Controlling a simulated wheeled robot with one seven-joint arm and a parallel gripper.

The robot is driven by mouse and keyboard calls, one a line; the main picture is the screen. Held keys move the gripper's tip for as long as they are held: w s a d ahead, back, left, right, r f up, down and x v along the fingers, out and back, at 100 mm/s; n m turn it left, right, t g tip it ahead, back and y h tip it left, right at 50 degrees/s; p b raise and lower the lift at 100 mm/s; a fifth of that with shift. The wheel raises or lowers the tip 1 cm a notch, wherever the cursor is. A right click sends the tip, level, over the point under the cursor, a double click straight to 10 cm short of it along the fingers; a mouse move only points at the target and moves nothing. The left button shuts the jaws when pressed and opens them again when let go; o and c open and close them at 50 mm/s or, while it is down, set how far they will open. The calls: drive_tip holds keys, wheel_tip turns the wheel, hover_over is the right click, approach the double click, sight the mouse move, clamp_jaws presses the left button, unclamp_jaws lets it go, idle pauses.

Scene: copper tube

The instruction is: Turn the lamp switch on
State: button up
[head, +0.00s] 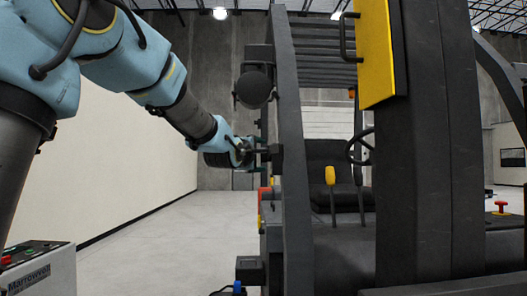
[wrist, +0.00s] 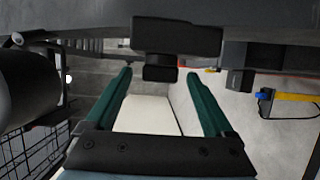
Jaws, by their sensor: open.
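The round black lamp (head: 255,88) is mounted high on the left post of the forklift. A dark cylindrical body that looks like the lamp also shows at the left edge of the wrist view (wrist: 28,85). Below the lamp, a small black box (head: 276,157) sits on the post and looks like the lamp switch. In the wrist view, the box (wrist: 177,37) has a short dark knob (wrist: 160,73) facing me. My gripper (head: 262,151) is level with the box and just left of it. Its green fingers (wrist: 159,73) are open, with the knob between their tips. Contact cannot be told.
The forklift post (head: 292,130) stands right behind the box. A yellow panel (head: 374,50) and thick mast (head: 432,150) fill the right. The seat and a yellow lever (head: 330,175) are inside the cab. Open floor (head: 170,240) lies left of the forklift.

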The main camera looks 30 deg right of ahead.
drive_tip(key=shift+p+x, duration=0.4)
drive_tip(key=shift+x, duration=0.85)
drive_tip(key=shift+c, duration=0.3)
drive_tip(key=c, duration=1.3)
drive_tip(key=shift+f, duration=0.1)
